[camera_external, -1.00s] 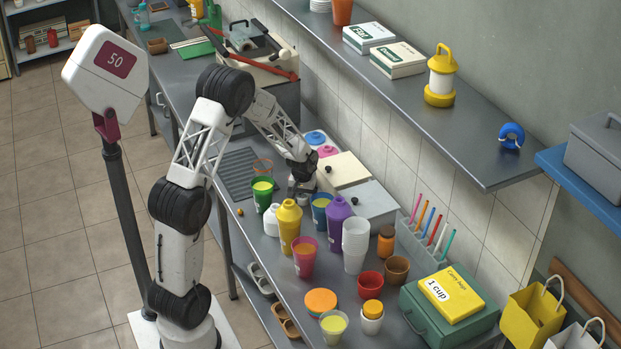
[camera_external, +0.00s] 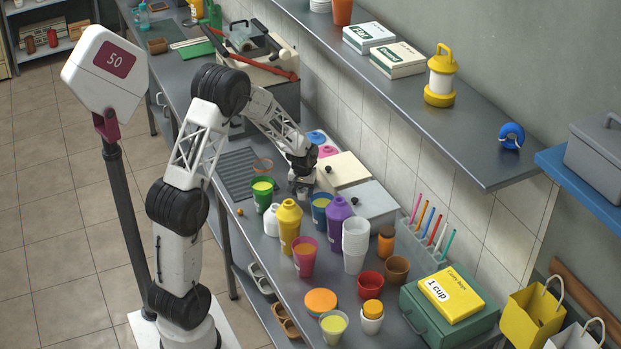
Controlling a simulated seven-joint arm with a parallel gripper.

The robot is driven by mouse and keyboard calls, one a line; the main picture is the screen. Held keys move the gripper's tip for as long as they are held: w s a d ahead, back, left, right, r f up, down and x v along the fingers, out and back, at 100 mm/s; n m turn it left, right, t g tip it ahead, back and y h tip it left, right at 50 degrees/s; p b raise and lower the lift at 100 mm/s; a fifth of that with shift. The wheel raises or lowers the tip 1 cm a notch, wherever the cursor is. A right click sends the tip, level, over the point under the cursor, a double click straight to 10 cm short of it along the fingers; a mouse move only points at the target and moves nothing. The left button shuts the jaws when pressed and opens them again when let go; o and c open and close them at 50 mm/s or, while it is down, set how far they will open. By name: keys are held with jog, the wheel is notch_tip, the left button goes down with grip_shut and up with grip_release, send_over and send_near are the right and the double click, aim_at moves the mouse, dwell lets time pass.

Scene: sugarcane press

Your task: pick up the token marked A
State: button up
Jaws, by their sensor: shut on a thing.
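My gripper (camera_external: 302,190) is low over the counter, between the green cup (camera_external: 262,193) and the cream-lidded box (camera_external: 343,173). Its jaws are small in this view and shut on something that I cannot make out. I cannot read a token marked A anywhere; the thing in the jaws is too small and partly hidden by the gripper. A blue cup (camera_external: 321,208) stands just in front of the gripper.
A yellow bottle (camera_external: 289,222), a purple bottle (camera_external: 338,218), a white bottle (camera_external: 271,221) and a stack of white cups (camera_external: 355,243) crowd the counter in front. A grey ribbed mat (camera_external: 239,174) lies to the left. The shelf (camera_external: 470,150) overhangs at the right.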

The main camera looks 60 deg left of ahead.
aim_at(303, 190)
jog(key=shift+r, duration=3.6)
